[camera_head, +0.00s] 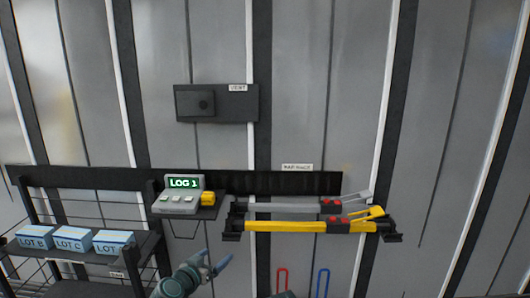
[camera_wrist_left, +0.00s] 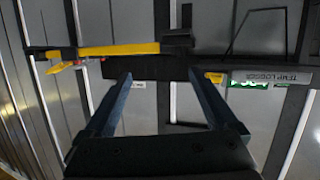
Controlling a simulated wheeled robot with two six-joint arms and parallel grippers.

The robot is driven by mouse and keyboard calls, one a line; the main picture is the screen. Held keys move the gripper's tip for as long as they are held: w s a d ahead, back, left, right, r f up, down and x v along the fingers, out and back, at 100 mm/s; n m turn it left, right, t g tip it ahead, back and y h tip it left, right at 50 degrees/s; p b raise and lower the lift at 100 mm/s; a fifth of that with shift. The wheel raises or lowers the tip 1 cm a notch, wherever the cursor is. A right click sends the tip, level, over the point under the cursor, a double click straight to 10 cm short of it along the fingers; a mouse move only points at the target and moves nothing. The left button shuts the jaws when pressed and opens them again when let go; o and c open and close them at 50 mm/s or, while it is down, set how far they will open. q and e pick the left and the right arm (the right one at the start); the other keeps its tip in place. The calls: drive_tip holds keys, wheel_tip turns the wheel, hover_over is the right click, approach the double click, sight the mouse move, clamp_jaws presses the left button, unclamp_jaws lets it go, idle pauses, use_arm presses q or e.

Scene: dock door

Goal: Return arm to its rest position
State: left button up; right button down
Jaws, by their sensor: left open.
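My left gripper (camera_head: 214,264) is at the bottom of the head view, left of centre, with its blue fingers spread and nothing between them. In the left wrist view, which is turned upside down, the left gripper (camera_wrist_left: 165,90) also shows two parted fingers with only the wall and a dark rail beyond. It is below the logger (camera_head: 180,204) and left of the yellow bar (camera_head: 300,226), apart from both in the head view. My right gripper cannot be made out.
A grey bar (camera_head: 285,207) hangs above the yellow one on a dark rail (camera_head: 290,182). A rack (camera_head: 85,290) with blue lot boxes (camera_head: 72,239) stands at left. A red loop (camera_head: 282,280) and a blue loop (camera_head: 323,281) are at the bottom. The wall's right side is clear.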

use_arm(q)
drive_tip(key=s+d+f+g, duration=0.4)
drive_tip(key=s+f+g, duration=0.35)
drive_tip(key=f, duration=0.35)
drive_tip(key=s+a+f+n+g+y, duration=0.2)
drive_tip(key=s+a+g+y, duration=0.1)
drive_tip(key=s, duration=0.2)
drive_tip(key=s+a+f+n+g+y, duration=0.1)
drive_tip(key=s+a+f+g+y, duration=0.15)
drive_tip(key=s, duration=0.25)
drive_tip(key=s+d+r+m+g+p, duration=0.1)
drive_tip(key=s+d+r+m+p, duration=0.2)
drive_tip(key=d, duration=0.7)
wheel_tip(320, 180, up, 3)
drive_tip(key=s+y+p, duration=0.1)
drive_tip(key=s+p, duration=0.1)
drive_tip(key=p, duration=0.1)
drive_tip(key=shift+s+d+m, duration=0.2)
drive_tip(key=shift+d+m, duration=0.1)
drive_tip(key=shift+d, duration=0.05)
